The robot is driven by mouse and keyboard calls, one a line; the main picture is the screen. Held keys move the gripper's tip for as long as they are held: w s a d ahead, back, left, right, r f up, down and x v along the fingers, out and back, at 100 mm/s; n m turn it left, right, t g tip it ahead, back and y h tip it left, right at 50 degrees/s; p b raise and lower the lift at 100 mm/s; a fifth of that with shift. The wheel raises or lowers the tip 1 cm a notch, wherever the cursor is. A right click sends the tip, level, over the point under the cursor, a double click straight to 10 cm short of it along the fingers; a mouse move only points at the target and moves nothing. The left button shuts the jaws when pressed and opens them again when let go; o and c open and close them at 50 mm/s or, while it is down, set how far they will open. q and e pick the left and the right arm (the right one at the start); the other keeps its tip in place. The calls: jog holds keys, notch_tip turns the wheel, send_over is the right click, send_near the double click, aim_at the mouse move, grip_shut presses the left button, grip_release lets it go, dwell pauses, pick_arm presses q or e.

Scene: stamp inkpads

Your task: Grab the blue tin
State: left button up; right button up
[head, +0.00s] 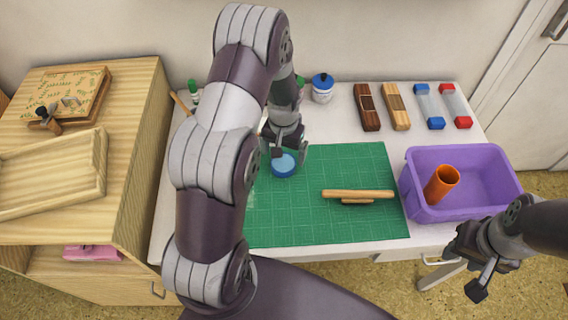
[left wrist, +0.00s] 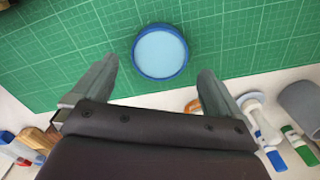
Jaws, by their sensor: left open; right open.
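The blue tin (head: 284,165) is a low round tin lying flat on the green cutting mat (head: 370,220), near the mat's upper left. It also shows in the left wrist view (left wrist: 160,51), just beyond and between the fingertips. My left gripper (head: 288,150) is open above the tin, and its fingers (left wrist: 158,80) do not touch the tin. My right gripper (head: 470,270) is open and empty off the table's front right edge, below the purple bin.
A wooden stick-like tool (head: 357,195) lies on the mat. A purple bin (head: 435,207) holds an orange cup (head: 442,183). My left arm hides the table's left part. The mat between tin and tool is clear.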

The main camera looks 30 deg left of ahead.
aim_at(284, 162)
pick_arm(q)
notch_tip(284, 162, down, 4)
jog(key=shift+s+d+r, duration=0.1)
jog(key=shift+s+r, duration=0.05)
jog(key=shift+r, duration=0.05)
jog(key=c, duration=1.2)
jog(key=shift+r, duration=0.15)
